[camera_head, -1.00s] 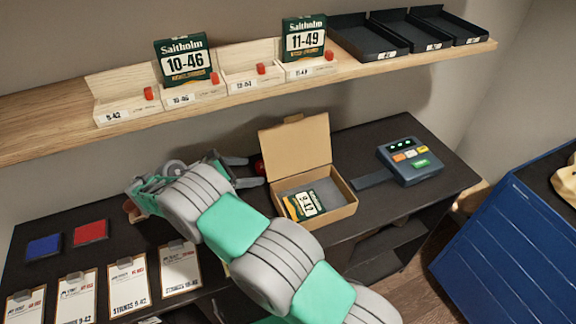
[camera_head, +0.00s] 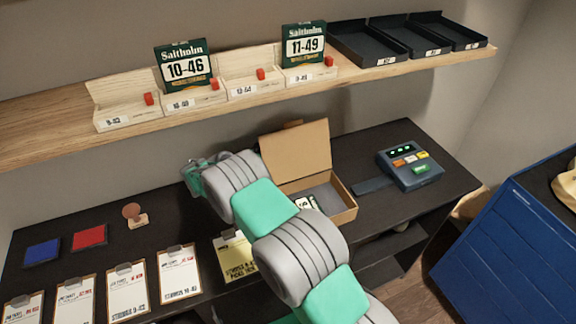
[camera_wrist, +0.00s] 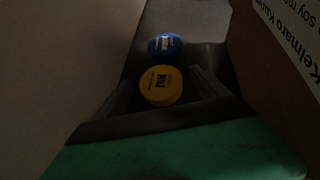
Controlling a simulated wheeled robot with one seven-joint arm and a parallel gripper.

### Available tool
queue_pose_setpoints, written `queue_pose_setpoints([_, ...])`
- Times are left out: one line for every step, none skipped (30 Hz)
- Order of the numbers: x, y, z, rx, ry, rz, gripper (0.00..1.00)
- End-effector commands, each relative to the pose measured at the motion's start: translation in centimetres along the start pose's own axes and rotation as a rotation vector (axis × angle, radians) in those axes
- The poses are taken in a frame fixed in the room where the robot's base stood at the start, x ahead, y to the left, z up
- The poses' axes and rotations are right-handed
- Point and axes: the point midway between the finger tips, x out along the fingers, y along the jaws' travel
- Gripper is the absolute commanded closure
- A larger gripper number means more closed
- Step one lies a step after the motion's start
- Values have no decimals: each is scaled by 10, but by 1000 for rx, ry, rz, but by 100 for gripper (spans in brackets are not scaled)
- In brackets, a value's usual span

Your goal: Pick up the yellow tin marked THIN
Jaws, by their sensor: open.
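The yellow tin (camera_wrist: 160,86) with dark lettering on its top shows in the wrist view, between the two fingers of my gripper (camera_wrist: 165,88). The lettering is too dim to read surely. My gripper is open, and I cannot tell whether either finger touches the tin. A blue tin (camera_wrist: 164,45) with a pale label stands just beyond it. In the head view my arm hides both tins and the fingertips; only the wrist end of my gripper shows, left of the open cardboard box.
The cardboard box (camera_head: 342,213) stands open with its lid (camera_head: 300,150) up. A printed brown surface (camera_wrist: 277,60) rises close right in the wrist view; a pale wall is at left. A wooden stamp (camera_head: 135,215), ink pads and clipboards lie left. The shelf (camera_head: 60,125) overhangs behind.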

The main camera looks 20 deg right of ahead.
Motion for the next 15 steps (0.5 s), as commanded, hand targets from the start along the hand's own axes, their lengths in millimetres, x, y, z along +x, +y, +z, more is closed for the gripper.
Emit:
queue_pose_setpoints([0, 0, 0, 0, 0, 0, 17])
queue_pose_setpoints([0, 0, 0, 0, 0, 0, 19])
queue_pose_setpoints([0, 0, 0, 0, 0, -1, 22])
queue_pose_setpoints([0, 0, 0, 0, 0, -1, 25])
queue_pose_setpoints([0, 0, 0, 0, 0, -1, 27])
queue_pose_setpoints([0, 0, 0, 0, 0, -1, 30])
queue_pose_setpoints([0, 0, 0, 0, 0, -1, 33])
queue_pose_setpoints([0, 0, 0, 0, 0, -1, 35])
queue_pose_setpoints([0, 0, 0, 0, 0, -1, 39])
queue_pose_setpoints([0, 0, 0, 0, 0, -1, 41])
queue_pose_setpoints([0, 0, 0, 0, 0, -1, 44])
queue_pose_setpoints([0, 0, 0, 0, 0, -1, 47])
queue_pose_setpoints([0, 0, 0, 0, 0, -1, 49])
queue_pose_setpoints([0, 0, 0, 0, 0, -1, 52])
queue_pose_setpoints([0, 0, 0, 0, 0, -1, 55])
